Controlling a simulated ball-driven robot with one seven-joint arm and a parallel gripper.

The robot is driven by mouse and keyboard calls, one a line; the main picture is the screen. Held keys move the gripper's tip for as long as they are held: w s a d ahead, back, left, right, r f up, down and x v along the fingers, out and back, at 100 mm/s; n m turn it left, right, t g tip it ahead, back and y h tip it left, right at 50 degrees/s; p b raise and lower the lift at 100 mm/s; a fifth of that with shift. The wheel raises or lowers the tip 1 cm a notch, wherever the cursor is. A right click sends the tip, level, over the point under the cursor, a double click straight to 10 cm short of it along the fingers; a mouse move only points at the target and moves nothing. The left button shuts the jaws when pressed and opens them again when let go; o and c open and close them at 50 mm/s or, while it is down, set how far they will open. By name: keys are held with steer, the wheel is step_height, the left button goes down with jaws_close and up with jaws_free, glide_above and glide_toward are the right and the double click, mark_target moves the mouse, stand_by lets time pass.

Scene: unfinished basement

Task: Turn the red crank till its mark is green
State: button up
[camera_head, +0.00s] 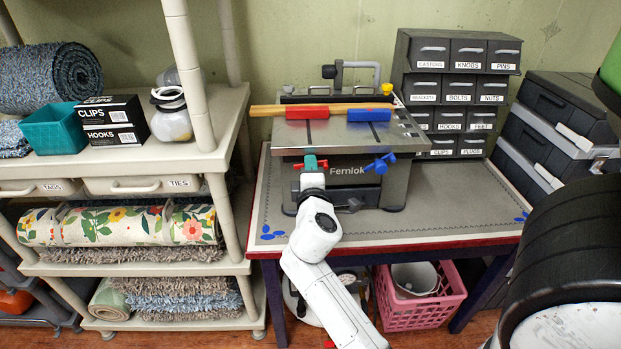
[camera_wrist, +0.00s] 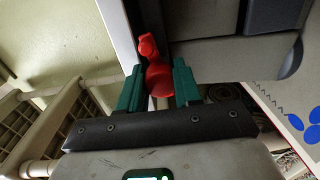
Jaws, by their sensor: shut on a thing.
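The red crank (camera_wrist: 158,76) is on the front of a grey bench machine marked Fernlok (camera_head: 345,172). In the wrist view my gripper (camera_wrist: 158,88) has its dark green fingers on both sides of the crank's red knob and is shut on it. In the head view my gripper (camera_head: 310,164) covers most of the crank, and only small red parts (camera_head: 323,163) show beside the fingers. I cannot make out the crank's mark in either view. A blue crank (camera_head: 380,163) sits on the machine front to the right of my gripper.
A wooden strip (camera_head: 265,111) with red (camera_head: 307,113) and blue (camera_head: 369,115) blocks lies across the machine top. The machine stands on a grey-topped bench (camera_head: 455,205). Labelled drawers (camera_head: 464,89) stand behind it, black cases (camera_head: 545,140) at right, a cream shelf (camera_head: 170,160) at left.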

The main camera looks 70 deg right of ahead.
steer(key=shift+f+m+b, duration=0.1)
steer(key=shift+m+b, duration=0.9)
steer(key=shift+m, duration=0.4)
steer(key=o, duration=1)
steer(key=shift+o, duration=0.2)
steer(key=b+v, duration=0.1)
steer(key=v, duration=0.9)
steer(key=shift+s+a+b, duration=0.25)
steer(key=shift+a+b, duration=0.05)
